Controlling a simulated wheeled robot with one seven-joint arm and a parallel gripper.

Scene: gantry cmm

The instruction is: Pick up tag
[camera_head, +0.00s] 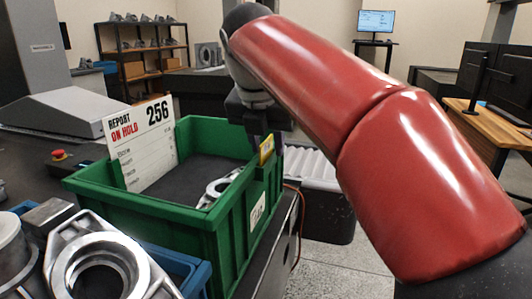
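A small yellow tag (266,149) stands at the right wall of the green bin (150,222), near its rim. My gripper (268,138) points down right at this tag, from above and behind it. The fingertips are small, dark and partly hidden by the tag and bin wall, so I cannot tell whether they touch or grip it. A larger white card (140,143) reading "REPORT ON HOLD 256" stands upright at the bin's left side.
A metal part (218,188) lies inside the green bin. Large metal castings (98,262) and a blue bin (187,268) are in the near left. A red emergency button (58,155) is at the left. A white ribbed surface (310,165) lies behind the bin.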

